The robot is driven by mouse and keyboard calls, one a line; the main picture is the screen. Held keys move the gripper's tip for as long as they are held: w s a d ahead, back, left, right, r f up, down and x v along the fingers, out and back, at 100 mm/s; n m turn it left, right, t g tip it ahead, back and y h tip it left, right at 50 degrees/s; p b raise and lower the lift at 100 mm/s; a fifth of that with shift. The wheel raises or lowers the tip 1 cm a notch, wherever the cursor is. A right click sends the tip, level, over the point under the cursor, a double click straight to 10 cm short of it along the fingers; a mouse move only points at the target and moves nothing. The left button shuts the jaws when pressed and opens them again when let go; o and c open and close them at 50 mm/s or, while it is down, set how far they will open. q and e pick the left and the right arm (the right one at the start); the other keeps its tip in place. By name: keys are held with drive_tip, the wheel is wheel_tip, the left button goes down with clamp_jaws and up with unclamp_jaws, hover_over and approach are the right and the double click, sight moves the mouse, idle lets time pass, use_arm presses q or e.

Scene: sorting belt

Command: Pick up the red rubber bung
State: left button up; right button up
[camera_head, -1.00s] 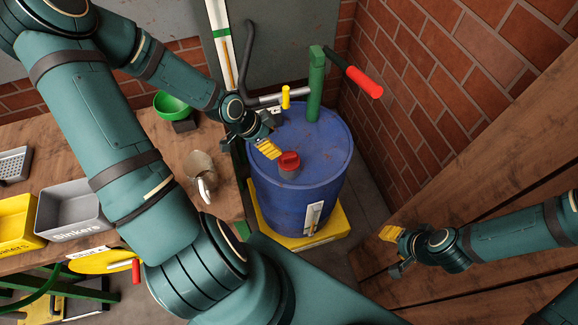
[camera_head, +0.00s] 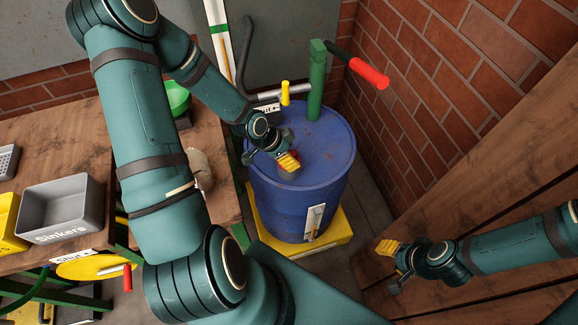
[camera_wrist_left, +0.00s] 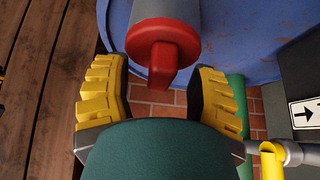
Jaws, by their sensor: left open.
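The red rubber bung (camera_head: 294,154) with its grey lower part stands on the top of the blue drum (camera_head: 325,150). In the head view my left gripper (camera_head: 270,160) hides most of it. In the left wrist view the bung's red grip (camera_wrist_left: 164,62) hangs between the two yellow fingers of my left gripper (camera_wrist_left: 160,97), with space on both sides. The left gripper is open and holds nothing. My right gripper (camera_head: 391,268) is low at the right, away from the drum, its fingers apart and empty.
A green post (camera_head: 316,85) with a red-handled lever (camera_head: 368,73) and a yellow-handled pipe (camera_head: 285,92) stand behind the drum. A brick wall (camera_head: 440,90) is to the right. The bench at left holds a grey bin (camera_head: 60,232).

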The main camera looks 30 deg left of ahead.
use_arm(q)
clamp_jaws()
drive_tip(key=shift+r, duration=0.1)
idle(0.4)
